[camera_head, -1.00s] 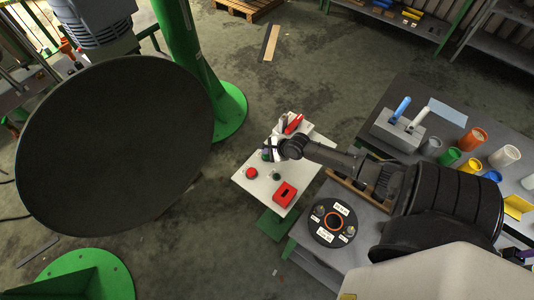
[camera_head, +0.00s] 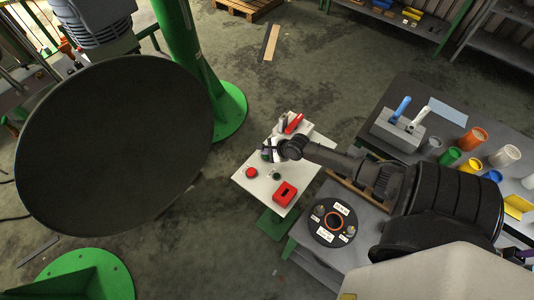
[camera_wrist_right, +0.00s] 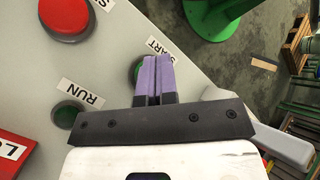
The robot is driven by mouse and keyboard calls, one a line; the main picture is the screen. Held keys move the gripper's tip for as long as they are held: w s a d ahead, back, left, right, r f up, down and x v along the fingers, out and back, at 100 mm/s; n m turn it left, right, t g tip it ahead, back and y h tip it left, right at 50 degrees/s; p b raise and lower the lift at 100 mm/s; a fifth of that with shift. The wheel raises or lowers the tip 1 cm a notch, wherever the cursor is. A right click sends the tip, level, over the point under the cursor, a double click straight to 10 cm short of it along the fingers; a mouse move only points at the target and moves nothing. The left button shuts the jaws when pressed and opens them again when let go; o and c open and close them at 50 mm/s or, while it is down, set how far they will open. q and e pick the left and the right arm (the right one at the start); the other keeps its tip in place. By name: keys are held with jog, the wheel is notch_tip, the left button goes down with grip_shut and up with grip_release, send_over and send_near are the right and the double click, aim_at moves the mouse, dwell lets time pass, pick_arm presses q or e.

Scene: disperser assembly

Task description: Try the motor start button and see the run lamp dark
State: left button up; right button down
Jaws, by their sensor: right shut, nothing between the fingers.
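The pale control panel (camera_head: 262,187) stands in the middle of the head view. In the right wrist view my right gripper (camera_wrist_right: 152,62) is shut and empty, its purple fingertips together over the green START button (camera_wrist_right: 135,70). The fingers hide most of that button, and I cannot tell whether they touch it. The RUN lamp (camera_wrist_right: 68,114) is dark green and shows no glow. It also shows as a small dark spot in the head view (camera_head: 276,176). The right gripper (camera_head: 267,152) is partly hidden by its wrist there. My left gripper is not in view.
A red stop button (camera_wrist_right: 65,14) and a red block (camera_head: 284,193) sit on the panel. A red handle (camera_head: 293,124) is at its far end. A large dark disc (camera_head: 115,150) fills the left. A bench with cups (camera_head: 473,138) stands right.

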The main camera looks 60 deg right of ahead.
jog(key=shift+f, duration=0.3)
jog(key=shift+f+b, duration=0.3)
jog(key=shift+f, duration=0.05)
dwell(0.3)
jog(key=shift+r, duration=0.1)
jog(key=shift+r+p, duration=0.5)
jog(key=shift+p, duration=0.2)
jog(key=shift+r+p, duration=0.7)
jog(key=shift+p, duration=0.2)
